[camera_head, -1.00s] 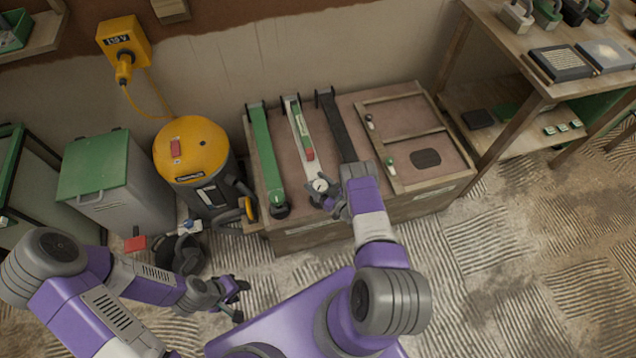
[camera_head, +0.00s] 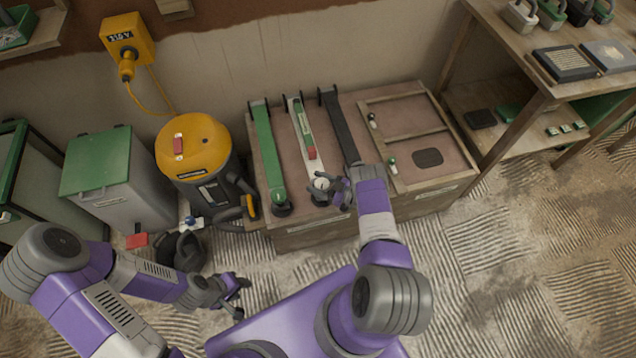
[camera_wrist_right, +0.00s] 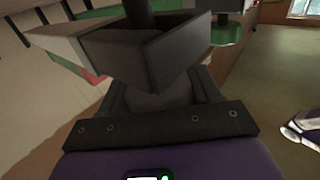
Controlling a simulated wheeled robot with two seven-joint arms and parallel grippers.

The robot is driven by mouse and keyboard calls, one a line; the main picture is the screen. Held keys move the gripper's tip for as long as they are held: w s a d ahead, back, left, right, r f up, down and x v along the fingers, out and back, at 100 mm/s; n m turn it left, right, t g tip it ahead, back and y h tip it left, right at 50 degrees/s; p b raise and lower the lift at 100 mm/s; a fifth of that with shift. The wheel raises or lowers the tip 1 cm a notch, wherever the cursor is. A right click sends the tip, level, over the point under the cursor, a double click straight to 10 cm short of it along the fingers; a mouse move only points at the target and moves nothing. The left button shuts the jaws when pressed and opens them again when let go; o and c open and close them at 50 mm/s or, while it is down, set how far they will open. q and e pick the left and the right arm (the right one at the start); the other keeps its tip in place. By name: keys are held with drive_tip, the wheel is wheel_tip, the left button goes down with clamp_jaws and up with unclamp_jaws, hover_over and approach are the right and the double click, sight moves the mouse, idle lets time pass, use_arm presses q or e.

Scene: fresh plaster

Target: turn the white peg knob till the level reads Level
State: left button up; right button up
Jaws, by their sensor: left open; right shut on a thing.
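Three long bars lie side by side on the crate top: a green bar (camera_head: 267,155), a white bar (camera_head: 301,130) and a black bar (camera_head: 338,125). A green and red level (camera_head: 309,146) lies along the white bar; its reading is too small to tell. My right gripper (camera_head: 326,189) is shut at the near end of the white bar, on its white peg knob (camera_head: 320,183). In the right wrist view the dark fingers (camera_wrist_right: 155,55) hide the knob. My left gripper (camera_head: 236,289) is open and empty, low over the floor at left.
A yellow-topped vacuum (camera_head: 193,150) and a green-lidded bin (camera_head: 97,165) stand left of the crate (camera_head: 330,228). A framed panel (camera_head: 420,135) lies on the crate's right side. A wooden shelf table (camera_head: 500,100) stands at right. The right floor is clear.

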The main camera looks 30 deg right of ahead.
drive_tip(key=shift+s+f, duration=0.1)
drive_tip(key=o, duration=1)
drive_tip(key=shift+c, duration=0.2)
drive_tip(key=p+v, duration=0.1)
drive_tip(key=v, duration=0.6)
drive_tip(key=shift+s+d, duration=0.2)
drive_tip(key=shift+s, duration=0.1)
